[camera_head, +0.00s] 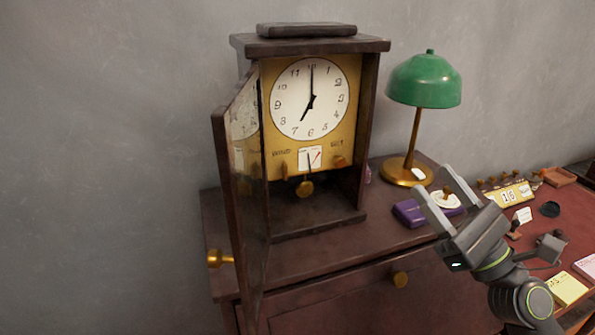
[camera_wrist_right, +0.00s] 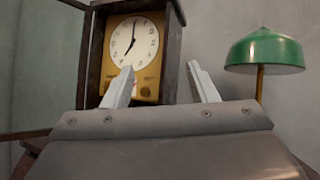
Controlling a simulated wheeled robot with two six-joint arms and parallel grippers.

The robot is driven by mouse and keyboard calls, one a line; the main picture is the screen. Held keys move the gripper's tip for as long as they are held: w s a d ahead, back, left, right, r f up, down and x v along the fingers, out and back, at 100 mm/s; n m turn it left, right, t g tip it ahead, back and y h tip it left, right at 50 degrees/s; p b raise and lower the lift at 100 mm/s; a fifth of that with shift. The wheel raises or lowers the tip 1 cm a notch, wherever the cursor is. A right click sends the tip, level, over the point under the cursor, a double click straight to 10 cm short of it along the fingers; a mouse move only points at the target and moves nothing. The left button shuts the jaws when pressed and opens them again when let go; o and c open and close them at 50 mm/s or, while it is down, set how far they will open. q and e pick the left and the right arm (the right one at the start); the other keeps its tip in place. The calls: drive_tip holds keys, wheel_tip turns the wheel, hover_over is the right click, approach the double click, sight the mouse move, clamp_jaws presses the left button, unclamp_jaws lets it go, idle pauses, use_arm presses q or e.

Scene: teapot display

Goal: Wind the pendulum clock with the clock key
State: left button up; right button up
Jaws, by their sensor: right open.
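The pendulum clock (camera_head: 311,97) stands upright on a dark wooden cabinet, its glazed door (camera_head: 240,190) swung open to the left. Its white dial reads about seven. Below the dial are a small gauge (camera_head: 310,158), a brass fitting (camera_head: 340,161) at the right and the pendulum bob (camera_head: 305,188). The clock also shows in the right wrist view (camera_wrist_right: 133,42). I cannot make out the clock key with certainty. My right gripper (camera_head: 432,180) is open with nothing visible between its fingers, right of the clock; it also shows in the wrist view (camera_wrist_right: 160,72). My left gripper is out of view.
A green lamp (camera_head: 424,82) stands right of the clock. A purple box (camera_head: 408,213) and a white dish (camera_head: 442,200) with a small brown item are near my right fingers. The cabinet top before the lamp is narrow.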

drive_tip(key=a+n+g+y, duration=0.2)
drive_tip(key=a+n+g, duration=0.3)
drive_tip(key=n+g, duration=0.8)
drive_tip(key=n+t+h+p, duration=0.2)
drive_tip(key=n+p, duration=0.3)
drive_tip(key=n, duration=0.2)
approach(287, 171)
drive_tip(key=x, duration=0.6)
drive_tip(key=shift+w+a, duration=0.2)
drive_tip(key=shift+w, duration=0.1)
drive_tip(key=shift+x, duration=0.85)
drive_tip(key=shift+f, duration=0.15)
